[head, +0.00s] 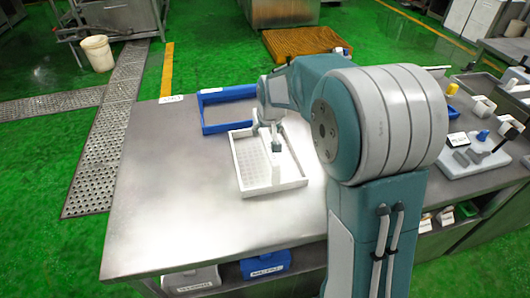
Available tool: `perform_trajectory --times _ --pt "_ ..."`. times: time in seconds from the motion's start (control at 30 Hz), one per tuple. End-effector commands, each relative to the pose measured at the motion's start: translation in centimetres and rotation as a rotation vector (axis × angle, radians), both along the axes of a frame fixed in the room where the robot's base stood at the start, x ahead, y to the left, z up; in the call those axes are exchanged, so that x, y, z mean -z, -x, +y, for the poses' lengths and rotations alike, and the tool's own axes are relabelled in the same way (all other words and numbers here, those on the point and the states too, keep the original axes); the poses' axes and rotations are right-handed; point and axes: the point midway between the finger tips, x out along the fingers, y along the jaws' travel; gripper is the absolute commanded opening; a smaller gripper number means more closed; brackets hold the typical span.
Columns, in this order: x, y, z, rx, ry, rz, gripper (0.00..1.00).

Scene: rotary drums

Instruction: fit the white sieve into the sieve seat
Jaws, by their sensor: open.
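The white sieve (244,186) is a shallow rectangular tray with a perforated floor. It lies on the metal table, near its middle. My gripper (268,138) is open over the sieve's far right part, with its fingers pointing down. I cannot tell whether the fingers touch the sieve. A blue rectangular frame (205,121) with a grey inside and a white label lies just behind the sieve. It may be the sieve seat, but its label is too small to read. My arm covers the area to the right of both.
The metal table (170,215) is clear to the left and front of the sieve. A small white label (171,99) lies at its far left corner. Labelled bins (266,264) sit below the front edge.

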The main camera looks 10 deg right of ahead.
Motion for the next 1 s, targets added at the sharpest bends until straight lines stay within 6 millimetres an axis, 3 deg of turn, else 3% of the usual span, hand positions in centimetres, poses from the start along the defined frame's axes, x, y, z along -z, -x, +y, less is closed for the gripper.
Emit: perform_trajectory --times 0.3,0.57,0.6,0.7,0.77,1.0 --pt "3.9 -2.1 0.1 0.000 0.000 0.001 0.77" --pt "4.2 -2.2 0.1 0.000 0.000 0.000 0.77" --pt "4.2 -2.2 0.1 0.000 0.000 0.000 0.68" --pt "4.2 -2.2 0.1 0.000 0.000 0.000 0.24" --pt "4.2 -2.2 0.1 0.000 0.000 0.000 0.00" --pt "4.2 -2.3 0.1 0.000 0.000 -0.001 0.00"
